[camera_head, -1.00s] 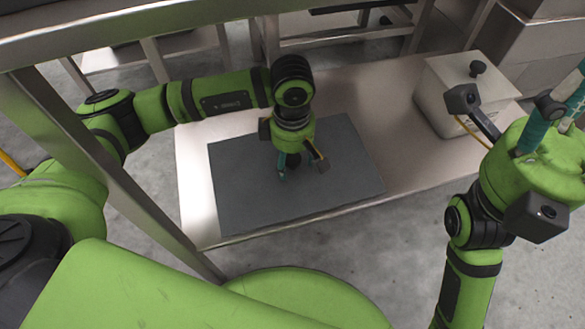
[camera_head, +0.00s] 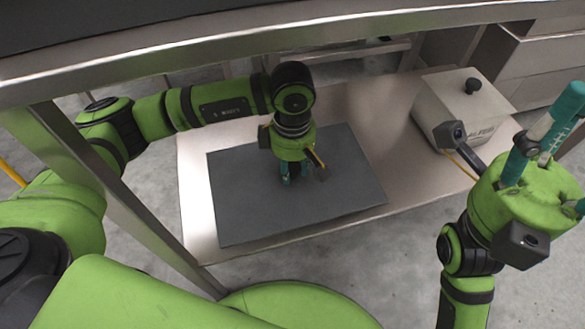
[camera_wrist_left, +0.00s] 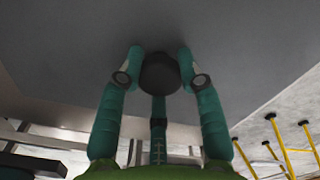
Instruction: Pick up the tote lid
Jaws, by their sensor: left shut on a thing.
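The tote lid (camera_head: 235,200) is a flat dark grey rectangle over the steel table, and it fills the upper part of the left wrist view (camera_wrist_left: 245,60). I cannot tell whether it touches the table. A round black knob (camera_wrist_left: 160,73) stands at its middle. My left gripper (camera_head: 293,175) comes down over the knob, and its teal fingers (camera_wrist_left: 160,65) are shut around it. In the head view the arm and fingers mostly hide the knob. My right gripper (camera_head: 550,150) is raised at the right, away from the lid, with its teal fingers spread and empty.
The steel table (camera_head: 375,120) has bare room right of the lid. A pale box with a black knob on top (camera_head: 440,95) stands at its right end. A steel beam (camera_head: 200,55) crosses above, and a steel post (camera_head: 130,205) stands at the left.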

